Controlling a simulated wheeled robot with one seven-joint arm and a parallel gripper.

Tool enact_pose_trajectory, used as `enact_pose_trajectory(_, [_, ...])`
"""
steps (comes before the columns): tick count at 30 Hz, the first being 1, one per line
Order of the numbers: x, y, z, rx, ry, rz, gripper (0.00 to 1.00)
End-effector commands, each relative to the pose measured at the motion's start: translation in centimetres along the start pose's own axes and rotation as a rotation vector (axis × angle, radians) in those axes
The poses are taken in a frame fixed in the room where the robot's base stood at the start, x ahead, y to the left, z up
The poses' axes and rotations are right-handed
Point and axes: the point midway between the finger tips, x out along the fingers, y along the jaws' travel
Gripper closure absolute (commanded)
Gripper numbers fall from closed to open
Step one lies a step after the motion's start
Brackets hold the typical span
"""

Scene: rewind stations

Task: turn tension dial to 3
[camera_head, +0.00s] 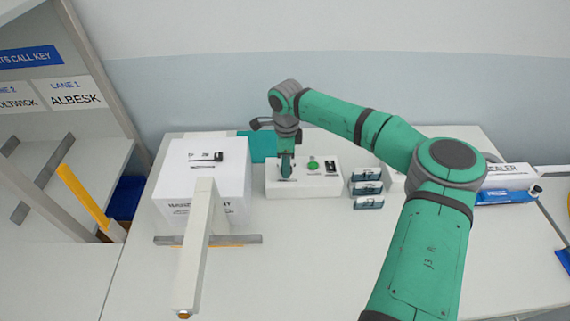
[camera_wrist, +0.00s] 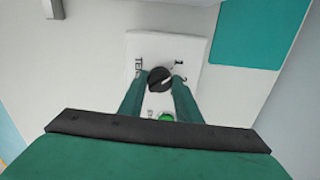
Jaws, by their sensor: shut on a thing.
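The tension dial (camera_wrist: 159,79) is a round black knob with a pale pointer line, on a white control box (camera_wrist: 190,46). In the wrist view the pointer slants toward the upper right, near one of the small marks around the knob; the marks are too small to read. My gripper (camera_wrist: 160,77) has one green finger on each side of the knob and is shut on it. In the head view my gripper (camera_head: 286,170) points down onto the left part of the control box (camera_head: 305,190), and the dial is hidden behind the fingers.
A green button (camera_head: 313,164) and a black switch (camera_head: 331,167) sit right of my gripper. A large white box (camera_head: 172,187) with a pale bar stands to the left. Several small dark boxes (camera_head: 367,188) stand to the right. A teal mat (camera_head: 258,146) lies behind.

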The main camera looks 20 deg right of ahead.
Motion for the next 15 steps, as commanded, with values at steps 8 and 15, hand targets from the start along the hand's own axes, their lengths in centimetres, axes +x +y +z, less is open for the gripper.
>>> enact_pose_trajectory(8, [-0.11, -0.20, -0.23, 0.199, 0.000, -0.005, 0.92])
enact_pose_trajectory(15, [-0.11, -0.19, -0.13, 0.424, 0.003, -0.005, 0.92])
